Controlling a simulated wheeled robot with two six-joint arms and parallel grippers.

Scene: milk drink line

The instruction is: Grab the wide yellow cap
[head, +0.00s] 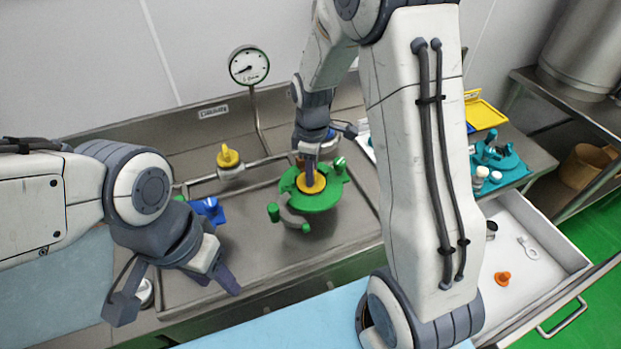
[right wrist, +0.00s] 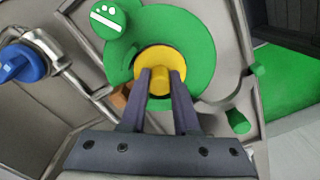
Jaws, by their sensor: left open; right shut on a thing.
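The wide yellow cap (head: 311,187) sits in the middle of a green round fitting (head: 318,202) on the steel counter. In the right wrist view the cap (right wrist: 157,56) shows as a yellow disc with a raised grip part, ringed by the green fitting (right wrist: 198,45). My right gripper (head: 309,168) points down at the cap. Its two fingers (right wrist: 163,78) are shut on the raised part of the cap. The cap still lies within the green fitting. My left gripper (head: 178,292) is open and empty over the front left of the counter.
A yellow-topped fitting (head: 228,157) and a blue valve (head: 207,209) stand left of the green fitting. A pressure gauge (head: 249,66) rises behind. An open white drawer (head: 520,262) holding an orange part (head: 503,279) is at the right.

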